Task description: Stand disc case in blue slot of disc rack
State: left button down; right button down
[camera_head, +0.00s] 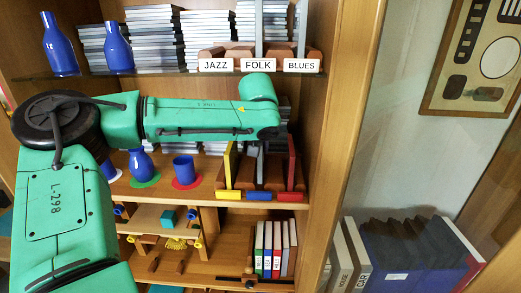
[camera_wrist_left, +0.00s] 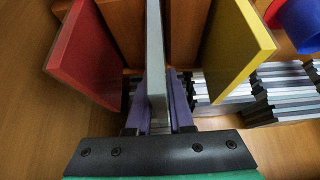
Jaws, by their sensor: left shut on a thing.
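The disc rack (camera_head: 273,187) is a brown wooden holder on the middle shelf, with yellow, blue (camera_head: 259,196) and red labels along its front. A yellow case (camera_head: 228,166) stands at its left and a red case (camera_head: 291,163) at its right. A thin grey disc case (camera_head: 260,163) is upright between them, above the blue label. My left gripper (camera_wrist_left: 160,105) is shut on the grey disc case (camera_wrist_left: 154,50), with purple fingers on both sides. In the head view my green arm hides this gripper. I cannot tell whether the case's lower edge touches the slot bottom. My right gripper is out of view.
A blue cup (camera_head: 184,170) on a red mat and a blue vase (camera_head: 141,165) on a green mat stand left of the rack. Stacks of disc cases (camera_head: 154,30) fill the upper shelf, behind a wooden rack with JAZZ, FOLK and BLUES labels (camera_head: 259,64). A wooden side panel (camera_head: 344,130) bounds the right.

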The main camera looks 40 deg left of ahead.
aim_at(260, 144)
pick_arm(q)
notch_tip(260, 144, down, 3)
jog(key=shift+a+r, duration=0.1)
jog(key=c, duration=0.8)
grip_release()
jog(key=b+v, duration=0.1)
jog(key=v, duration=1.1)
jog(key=shift+s+r, duration=0.1)
